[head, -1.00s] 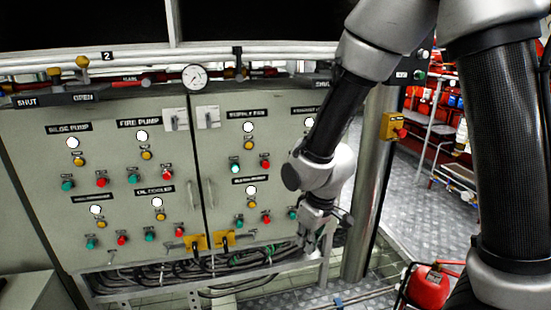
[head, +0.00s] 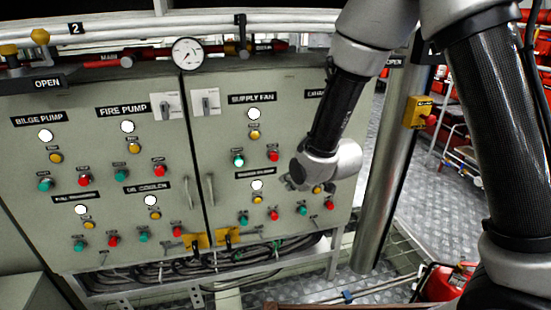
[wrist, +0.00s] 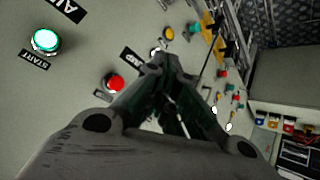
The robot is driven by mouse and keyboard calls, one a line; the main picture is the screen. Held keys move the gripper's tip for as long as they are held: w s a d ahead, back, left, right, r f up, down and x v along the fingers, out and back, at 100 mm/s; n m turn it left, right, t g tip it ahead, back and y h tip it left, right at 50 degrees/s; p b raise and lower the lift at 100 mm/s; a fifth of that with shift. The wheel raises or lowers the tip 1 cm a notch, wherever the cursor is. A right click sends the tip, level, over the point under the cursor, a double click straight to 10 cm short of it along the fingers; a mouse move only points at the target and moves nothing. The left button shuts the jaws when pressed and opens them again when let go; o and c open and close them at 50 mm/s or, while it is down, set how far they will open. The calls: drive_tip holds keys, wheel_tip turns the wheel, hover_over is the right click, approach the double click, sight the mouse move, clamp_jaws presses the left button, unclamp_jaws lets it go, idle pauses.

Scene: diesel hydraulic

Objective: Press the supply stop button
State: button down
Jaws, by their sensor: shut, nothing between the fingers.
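The supply fan group sits on the right cabinet door under its "SUPPLY FAN" label (head: 251,98). Its red stop button (head: 273,156) is right of the lit green start button (head: 238,160). In the wrist view the red button (wrist: 115,82) lies just left of my fingers, and the lit green start button (wrist: 45,40) is at the upper left. My gripper (wrist: 168,70) is shut and empty, pointing towards the panel. In the head view my gripper (head: 296,180) is partly hidden by my wrist, below and right of the red button. Contact with the panel cannot be told.
Other buttons and lamps crowd the panel, including the lower group's yellow button (head: 257,200). Door handles (head: 210,190) and rotary switches (head: 205,102) stick out. A steel post (head: 385,180) stands right of the cabinet. A red canister (head: 435,283) is on the floor at right.

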drive_tip(key=w+a, duration=0.2)
drive_tip(key=w, duration=0.6)
drive_tip(key=shift+w+a, duration=0.2)
drive_tip(key=shift+w, duration=0.1)
idle(1.5)
drive_tip(key=shift+w+a, duration=0.15)
drive_tip(key=shift+w, duration=0.15)
drive_tip(key=shift+w+a, duration=0.15)
drive_tip(key=shift+w, duration=0.35)
idle(0.9)
drive_tip(key=shift+s, duration=0.1)
drive_tip(key=shift+s+d, duration=0.25)
drive_tip(key=shift+s, duration=0.55)
drive_tip(key=shift+s+d, duration=0.25)
drive_tip(key=shift+s, duration=0.55)
drive_tip(key=shift+s+d, duration=0.2)
drive_tip(key=shift+s, duration=0.6)
drive_tip(key=shift+s+d, duration=0.25)
drive_tip(key=shift+s, duration=0.55)
